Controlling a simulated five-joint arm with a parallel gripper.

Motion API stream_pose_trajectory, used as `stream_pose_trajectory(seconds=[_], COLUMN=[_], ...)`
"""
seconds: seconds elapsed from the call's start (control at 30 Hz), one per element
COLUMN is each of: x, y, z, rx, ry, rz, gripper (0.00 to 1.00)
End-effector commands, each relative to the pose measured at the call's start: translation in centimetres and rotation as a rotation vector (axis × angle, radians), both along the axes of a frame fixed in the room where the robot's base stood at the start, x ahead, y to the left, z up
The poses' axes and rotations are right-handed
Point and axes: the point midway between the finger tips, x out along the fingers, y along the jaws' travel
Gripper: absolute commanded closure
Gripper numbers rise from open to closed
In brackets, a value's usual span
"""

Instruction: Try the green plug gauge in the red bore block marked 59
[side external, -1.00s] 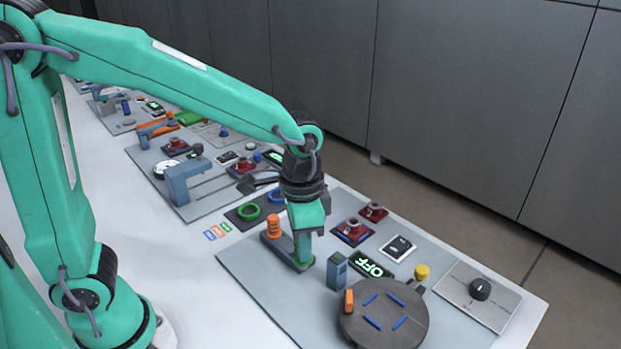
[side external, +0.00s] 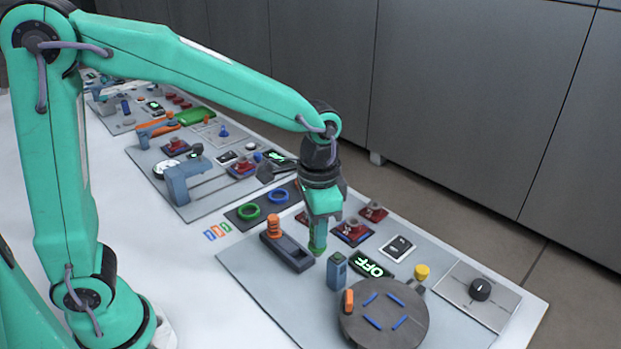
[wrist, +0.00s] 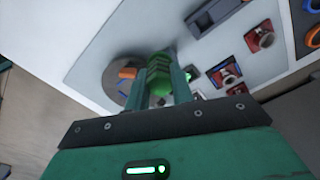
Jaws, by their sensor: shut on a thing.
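My gripper (side external: 319,228) is shut on the green plug gauge (side external: 318,242) and holds it upright in the air above the grey panel. In the wrist view the green gauge (wrist: 160,72) shows between the two fingers. Red blocks also show in the wrist view (wrist: 259,38). I cannot read the number 59 on any block.
A dark holder (side external: 293,254) with an orange plug (side external: 273,226) lies left of the gauge.

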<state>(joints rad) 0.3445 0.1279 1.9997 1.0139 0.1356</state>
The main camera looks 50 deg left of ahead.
Motion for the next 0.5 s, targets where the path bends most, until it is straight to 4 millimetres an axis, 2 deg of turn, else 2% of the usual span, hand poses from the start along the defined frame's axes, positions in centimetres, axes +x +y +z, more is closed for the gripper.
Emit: stream_pose_trajectory(seconds=[0.23, 0.5], x=[5.7, 11.8], y=[1.0, 3.1], z=[0.3, 0.1], rx=[0.0, 0.0], ry=[0.0, 0.0], rz=[0.068, 0.145], gripper=[1.0, 1.0])
